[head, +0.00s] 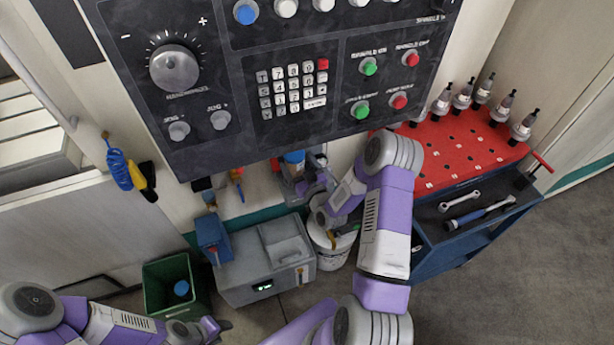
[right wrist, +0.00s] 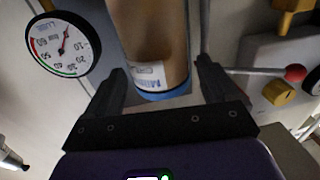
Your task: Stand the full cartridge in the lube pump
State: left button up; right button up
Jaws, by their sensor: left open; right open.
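A cartridge with amber contents and a blue end (head: 293,158) stands upright at the wall below the control panel, at what looks like the lube pump (head: 286,185). In the right wrist view the cartridge (right wrist: 155,45) lies between the two open fingers of my right gripper (right wrist: 160,78), with a gap at the right finger. How its lower end sits is hidden. The right gripper (head: 318,181) is beside it in the head view. My left gripper (head: 212,328) is open and empty at the bottom left, near the green bin.
A green bin (head: 160,272) holds a blue-ended object (head: 181,288). A grey unit (head: 262,262) and a white bucket (head: 333,258) stand below the pump. A pressure gauge (right wrist: 66,44) and a red-knobbed lever (right wrist: 294,73) flank the cartridge. A red-topped cart (head: 470,150) is at right.

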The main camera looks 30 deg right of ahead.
jog(key=s, duration=0.7)
jog(key=s+a+f+g+y, duration=0.4)
jog(key=a+f+g, duration=0.4)
jog(key=a+f, duration=0.5)
jog(key=s+a+f+m+g+y, duration=0.1)
jog(key=s+a+f+g+y, duration=0.1)
jog(key=s+a+g, duration=0.7)
jog(key=s+a+f, duration=0.1)
jog(key=s+a, duration=0.1)
jog(key=s, duration=0.4)
jog(key=shift+s+a, duration=0.15)
jog(key=shift+a, duration=0.1)
